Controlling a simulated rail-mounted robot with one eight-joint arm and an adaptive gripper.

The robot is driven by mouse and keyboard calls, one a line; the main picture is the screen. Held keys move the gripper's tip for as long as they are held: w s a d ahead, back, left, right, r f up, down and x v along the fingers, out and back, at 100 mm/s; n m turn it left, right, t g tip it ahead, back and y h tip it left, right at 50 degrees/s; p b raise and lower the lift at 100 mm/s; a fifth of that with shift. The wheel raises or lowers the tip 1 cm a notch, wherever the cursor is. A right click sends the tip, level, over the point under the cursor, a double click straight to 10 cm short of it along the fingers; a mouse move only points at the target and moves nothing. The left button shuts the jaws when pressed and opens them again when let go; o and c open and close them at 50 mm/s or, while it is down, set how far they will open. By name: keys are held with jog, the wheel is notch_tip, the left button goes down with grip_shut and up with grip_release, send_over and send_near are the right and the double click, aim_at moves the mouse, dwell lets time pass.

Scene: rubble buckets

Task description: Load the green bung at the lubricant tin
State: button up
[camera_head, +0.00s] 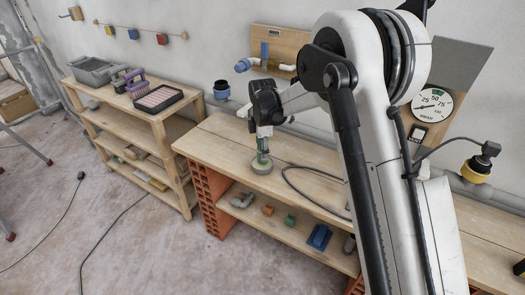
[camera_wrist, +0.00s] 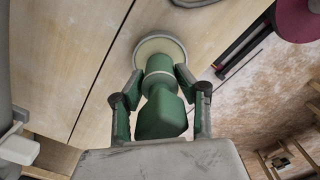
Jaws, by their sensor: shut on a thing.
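My gripper (camera_head: 263,148) points down over the near edge of the wooden bench and is shut on the green bung (camera_wrist: 160,112), one finger on each side. The bung also shows between the fingers in the head view (camera_head: 262,156). The lubricant tin seems to be the low, round grey piece (camera_head: 262,167) on the bench top below it. In the wrist view its pale round top (camera_wrist: 158,45) shows beyond the bung's narrower end. The bung covers part of this top. I cannot tell whether they touch or whether the bung sits inside.
The bench top (camera_head: 215,139) is clear left of the tin; a dark cable (camera_head: 310,187) lies to its right. A lower shelf holds a grey pipe elbow (camera_head: 243,200) and a blue piece (camera_head: 319,237). A wooden shelf unit with a grey tub (camera_head: 92,70) stands left.

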jog(key=shift+f+b, duration=0.55)
dwell(1.9)
jog(key=shift+r, duration=0.1)
jog(key=shift+r+p, duration=1.45)
jog(key=shift+r, duration=2)
jog(key=s+d+f+m, duration=0.2)
jog(key=s+d+m, duration=0.3)
jog(key=d+m, duration=0.1)
jog(key=s+d+f+m, duration=0.3)
jog(key=s+d+m, duration=0.3)
jog(key=d+m, duration=0.1)
jog(key=s+d+f+m, duration=0.2)
jog(key=s+d+m, duration=0.4)
jog(key=d+m, duration=0.1)
jog(key=shift+d+f, duration=0.4)
jog(key=shift+d, duration=0.2)
jog(key=shift+s+d+m, duration=0.15)
jog(key=shift+s+m, duration=0.05)
jog(key=shift+m, duration=0.3)
